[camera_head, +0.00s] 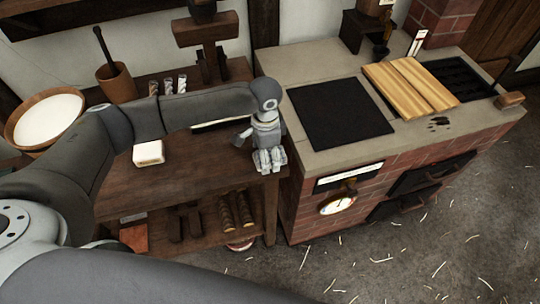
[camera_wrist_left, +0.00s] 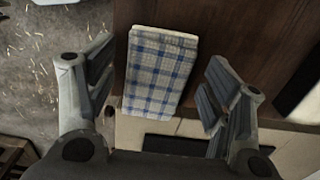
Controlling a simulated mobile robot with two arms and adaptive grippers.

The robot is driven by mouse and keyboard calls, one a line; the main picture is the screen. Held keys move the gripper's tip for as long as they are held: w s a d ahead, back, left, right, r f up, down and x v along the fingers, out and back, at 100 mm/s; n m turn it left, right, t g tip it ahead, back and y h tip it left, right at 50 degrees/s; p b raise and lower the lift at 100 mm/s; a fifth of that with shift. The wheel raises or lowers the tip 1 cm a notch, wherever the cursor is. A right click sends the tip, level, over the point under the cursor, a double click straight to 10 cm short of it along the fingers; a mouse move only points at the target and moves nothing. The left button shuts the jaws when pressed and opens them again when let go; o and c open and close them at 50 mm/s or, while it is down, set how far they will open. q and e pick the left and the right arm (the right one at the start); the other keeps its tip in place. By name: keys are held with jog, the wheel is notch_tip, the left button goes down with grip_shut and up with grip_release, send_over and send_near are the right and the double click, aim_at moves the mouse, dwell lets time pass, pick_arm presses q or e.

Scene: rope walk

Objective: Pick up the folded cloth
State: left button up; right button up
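The folded cloth (camera_wrist_left: 160,70), white with a blue check, lies on the dark wooden table (camera_wrist_left: 245,30) close to its edge in the left wrist view. My left gripper (camera_head: 269,160) points down over the table's right end in the head view. In the left wrist view its two fingers (camera_wrist_left: 155,90) are spread wide, one on each side of the cloth, with gaps between. The cloth cannot be made out in the head view, where my gripper and arm cover that spot. My right gripper is not in view.
A brick stove (camera_head: 345,150) with a dark plate (camera_head: 340,112) and a wooden board (camera_head: 410,86) stands just right of the table. A white block (camera_head: 148,152), a wooden cup (camera_head: 117,82) and a large bowl (camera_head: 45,120) stand on the table. Straw-strewn floor lies in front.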

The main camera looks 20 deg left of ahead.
pick_arm(q)
jog(key=c, duration=0.9)
jog(key=shift+o, duration=0.2)
jog(key=shift+r, duration=0.1)
jog(key=shift+r+b, duration=0.3)
jog(key=shift+r, duration=0.2)
jog(key=s+d+r+b, duration=0.1)
jog(key=s+d+r, duration=0.1)
jog(key=d+r, duration=0.4)
jog(key=s+d+r+b, duration=0.2)
jog(key=d+r, duration=0.4)
jog(key=d, duration=0.1)
jog(key=shift+s+d, duration=0.15)
jog(key=shift+s, duration=0.1)
jog(key=shift+f, duration=0.1)
